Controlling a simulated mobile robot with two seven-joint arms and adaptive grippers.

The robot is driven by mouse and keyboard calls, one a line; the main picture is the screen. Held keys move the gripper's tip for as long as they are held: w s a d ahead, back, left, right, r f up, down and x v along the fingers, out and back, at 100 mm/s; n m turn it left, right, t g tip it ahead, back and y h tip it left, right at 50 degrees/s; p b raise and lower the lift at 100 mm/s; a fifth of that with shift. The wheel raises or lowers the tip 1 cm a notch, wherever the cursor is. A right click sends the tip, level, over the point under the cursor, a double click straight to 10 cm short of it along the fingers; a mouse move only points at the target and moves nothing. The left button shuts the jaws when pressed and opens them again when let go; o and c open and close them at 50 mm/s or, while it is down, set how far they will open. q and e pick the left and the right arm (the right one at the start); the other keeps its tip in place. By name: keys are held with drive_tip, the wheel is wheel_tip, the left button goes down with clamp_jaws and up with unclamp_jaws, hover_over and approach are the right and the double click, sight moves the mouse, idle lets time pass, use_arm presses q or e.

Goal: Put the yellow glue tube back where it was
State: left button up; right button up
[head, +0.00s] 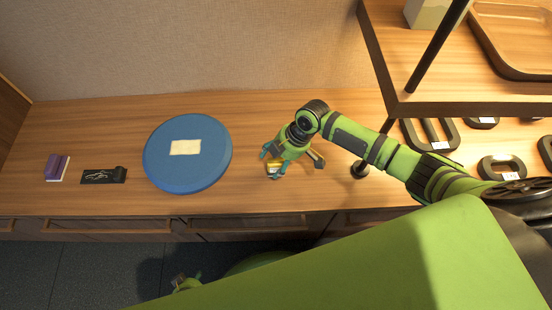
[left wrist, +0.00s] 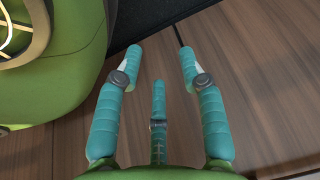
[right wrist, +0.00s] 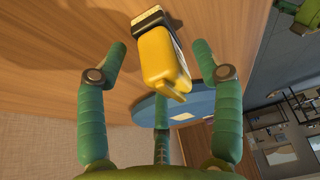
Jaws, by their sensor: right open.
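The yellow glue tube (head: 274,168) is at the fingertips of my right gripper (head: 272,160), over the worktop to the right of the blue disc. In the right wrist view the yellow tube (right wrist: 163,65) lies between the spread fingers, with gaps on both sides. A dark and pale piece (right wrist: 150,18) shows at its far end; I cannot tell whether it belongs to the tube. My right gripper (right wrist: 158,48) is open. My left gripper (left wrist: 160,54) is open and empty, over dark floor and wood. Whether the tube touches the worktop is unclear.
A round blue disc (head: 160,170) with a cream card (head: 185,147) lies on the worktop (head: 100,200). A black item (head: 104,175) and a purple block (head: 56,166) lie farther left. A raised shelf (head: 440,101) on a dark post and several dark ring-like pieces stand right.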

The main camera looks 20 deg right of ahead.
sight(278, 159)
drive_tip(key=p+v, duration=0.4)
drive_tip(key=v, duration=0.1)
drive_tip(key=shift+r, duration=0.1)
drive_tip(key=shift+p+v, duration=1)
drive_tip(key=shift+p, duration=0.15)
use_arm(q)
drive_tip(key=s+r+g, duration=0.1)
drive_tip(key=s, duration=0.6)
drive_tip(key=s+r+g, duration=0.2)
drive_tip(key=s, duration=0.5)
drive_tip(key=shift+s+a+r+g+y, duration=0.15)
drive_tip(key=shift+a+r+g+y, duration=0.15)
drive_tip(key=shift+a, duration=0.1)
